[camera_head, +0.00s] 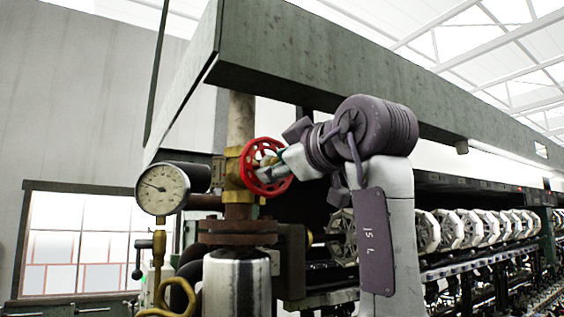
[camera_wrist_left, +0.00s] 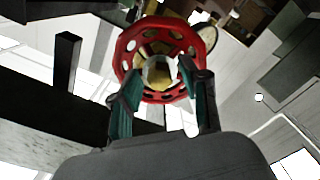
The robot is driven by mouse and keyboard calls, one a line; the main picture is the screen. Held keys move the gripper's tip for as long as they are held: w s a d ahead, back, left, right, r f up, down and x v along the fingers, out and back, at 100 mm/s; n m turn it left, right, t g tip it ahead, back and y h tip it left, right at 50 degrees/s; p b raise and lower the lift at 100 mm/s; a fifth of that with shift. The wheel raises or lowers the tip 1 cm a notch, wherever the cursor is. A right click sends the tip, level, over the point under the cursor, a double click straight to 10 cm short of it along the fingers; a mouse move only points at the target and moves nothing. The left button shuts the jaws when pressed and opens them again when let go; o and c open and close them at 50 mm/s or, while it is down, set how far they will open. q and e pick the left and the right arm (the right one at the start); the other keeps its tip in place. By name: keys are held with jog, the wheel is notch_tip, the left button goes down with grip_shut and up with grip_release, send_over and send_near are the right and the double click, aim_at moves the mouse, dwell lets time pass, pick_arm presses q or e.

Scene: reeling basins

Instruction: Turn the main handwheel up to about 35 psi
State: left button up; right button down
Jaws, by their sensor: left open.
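The red handwheel (camera_head: 266,167) sits on a brass valve (camera_head: 233,172) on the vertical pipe in the head view. It also fills the upper middle of the left wrist view (camera_wrist_left: 126,72). My left gripper (camera_head: 270,171) is right at the wheel's face. In the left wrist view its two teal fingers (camera_wrist_left: 160,88) are spread apart, overlapping the lower part of the rim. Contact with the rim cannot be told. A round white pressure gauge (camera_head: 162,189) stands left of the valve. Its needle points to the upper left; the numbers are too small to read. My right gripper is not in view.
A heavy green beam (camera_head: 330,50) runs overhead, close above my left arm. A steel cylinder (camera_head: 236,285) stands below the valve, with a curved brass pipe (camera_head: 178,290) beside it. A row of reels (camera_head: 470,228) stretches off to the right.

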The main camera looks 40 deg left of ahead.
pick_arm(q)
jog(key=shift+d, duration=0.15)
grip_shut()
jog(key=n, duration=1.8)
jog(key=shift+n, duration=0.3)
grip_release()
jog(key=v, duration=0.7)
